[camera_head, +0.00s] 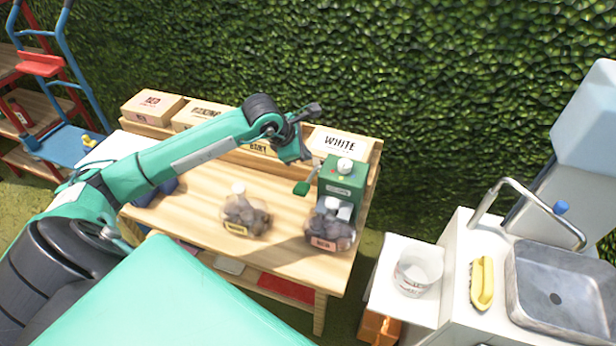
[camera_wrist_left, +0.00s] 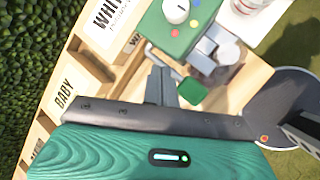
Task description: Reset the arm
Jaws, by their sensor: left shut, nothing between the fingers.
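My left arm (camera_head: 185,150) reaches in from the left over the wooden table in the head view. Its gripper (camera_head: 312,110) is above the back of the table, in front of the box marked WHITE. The gripper looks shut and holds nothing. In the left wrist view the shut fingers (camera_wrist_left: 160,85) point toward the green machine (camera_wrist_left: 185,22). The green machine (camera_head: 342,178) stands on the table just right of and below the gripper in the head view. I cannot tell the exact gap between them. My right gripper is not in view.
Labelled boxes (camera_head: 152,106) line the table's back edge. Two glass jars with dark contents, one on the left (camera_head: 245,218) and one under the machine (camera_head: 330,232), stand on the table. A white bucket (camera_head: 417,272) and a sink (camera_head: 560,290) are at the right. A hedge rises behind.

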